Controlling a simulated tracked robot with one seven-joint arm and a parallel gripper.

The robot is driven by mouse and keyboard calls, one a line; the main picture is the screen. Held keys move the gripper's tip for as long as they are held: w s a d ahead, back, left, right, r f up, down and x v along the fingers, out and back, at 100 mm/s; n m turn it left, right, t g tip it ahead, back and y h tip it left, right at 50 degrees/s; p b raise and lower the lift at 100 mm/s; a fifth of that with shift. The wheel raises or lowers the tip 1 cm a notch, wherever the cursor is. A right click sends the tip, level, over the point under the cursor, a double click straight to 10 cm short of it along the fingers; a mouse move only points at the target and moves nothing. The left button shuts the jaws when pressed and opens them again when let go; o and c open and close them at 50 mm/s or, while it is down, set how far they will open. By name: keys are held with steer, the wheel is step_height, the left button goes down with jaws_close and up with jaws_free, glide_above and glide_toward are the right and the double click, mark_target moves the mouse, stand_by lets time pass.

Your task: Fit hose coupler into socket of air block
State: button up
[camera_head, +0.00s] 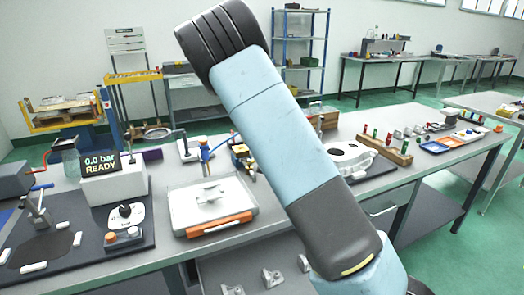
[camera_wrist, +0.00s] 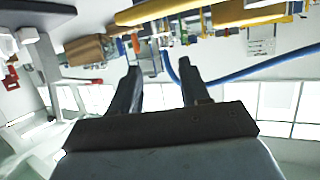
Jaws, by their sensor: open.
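My gripper (camera_wrist: 160,68) is open, its two dark fingers apart with nothing held between them; in the head view the arm crosses the middle and the gripper cannot be made out. A blue hose (camera_wrist: 245,73) curves from behind the right finger toward the right edge of the wrist view. A short piece of the blue hose also shows in the head view (camera_head: 219,146), left of my arm. I cannot make out the hose coupler at its end. A grey box (camera_head: 114,185) carries a display reading 0.0 bar READY; I cannot tell which part is the air block or its socket.
A white fixture plate with an orange front (camera_head: 213,205) lies on the long bench. A dial unit (camera_head: 124,217) stands left of it. Right of my arm are a white casting (camera_head: 350,157), a wooden rack (camera_head: 385,150) and coloured trays (camera_head: 436,147). Castings lie on the lower shelf.

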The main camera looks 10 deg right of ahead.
steer(key=shift+a+f+x, duration=0.15)
steer(key=shift+x, duration=1.5)
steer(key=shift+a+f+x, duration=0.15)
steer(key=shift+x, duration=1.5)
steer(key=shift+s, duration=0.1)
steer(key=shift+c, duration=0.4)
jaws_close()
